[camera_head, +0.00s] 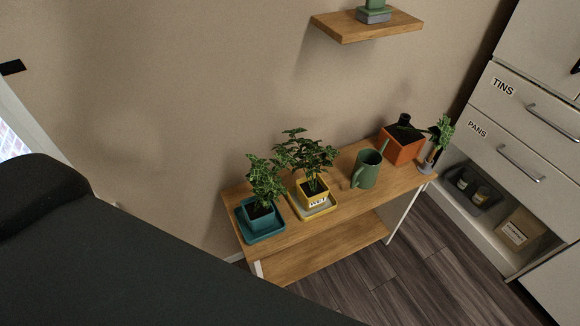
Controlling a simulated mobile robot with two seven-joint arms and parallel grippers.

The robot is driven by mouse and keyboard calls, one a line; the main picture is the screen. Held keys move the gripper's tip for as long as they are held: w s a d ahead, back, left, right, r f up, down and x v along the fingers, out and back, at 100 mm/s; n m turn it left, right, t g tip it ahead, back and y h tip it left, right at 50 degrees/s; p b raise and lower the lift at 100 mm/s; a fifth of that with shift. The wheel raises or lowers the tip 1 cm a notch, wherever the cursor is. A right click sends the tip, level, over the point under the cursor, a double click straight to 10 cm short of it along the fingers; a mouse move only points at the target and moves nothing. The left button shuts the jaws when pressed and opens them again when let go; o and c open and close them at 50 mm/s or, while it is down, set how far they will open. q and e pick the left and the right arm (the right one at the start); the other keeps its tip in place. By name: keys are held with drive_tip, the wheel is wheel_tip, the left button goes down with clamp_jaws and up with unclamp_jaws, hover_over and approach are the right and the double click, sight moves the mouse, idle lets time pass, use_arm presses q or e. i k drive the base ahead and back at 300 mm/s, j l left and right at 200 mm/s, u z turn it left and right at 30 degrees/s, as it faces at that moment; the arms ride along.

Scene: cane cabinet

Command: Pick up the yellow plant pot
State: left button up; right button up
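The yellow plant pot (313,194) stands upright on a yellow-edged saucer (300,209) on a wooden shelf table (350,207). It holds a leafy green plant (305,152) and has a white label with dark lettering on its front. Neither of my grippers is in the head view, and nothing is seen touching the pot.
A teal pot (259,219) with a plant stands close left of the yellow pot. A green watering can (366,171), an orange planter (401,149) and a small plant (440,135) stand to the right. A wall shelf (350,27) hangs above. Drawers (520,115) stand at right. Floor (410,265) in front is clear.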

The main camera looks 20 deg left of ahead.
sight(313, 192)
drive_tip(key=i+l+u, duration=0.1)
drive_tip(key=u, duration=0.3)
drive_tip(key=i+l+u, duration=0.1)
drive_tip(key=u, duration=0.3)
drive_tip(key=l+u, duration=0.2)
drive_tip(key=u, duration=0.2)
drive_tip(key=i+l+u, duration=0.2)
drive_tip(key=l, duration=0.25)
drive_tip(key=l+u, duration=0.25)
drive_tip(key=l, duration=0.2)
drive_tip(key=l+u, duration=0.15)
drive_tip(key=l, duration=1.9)
drive_tip(key=i, duration=0.05)
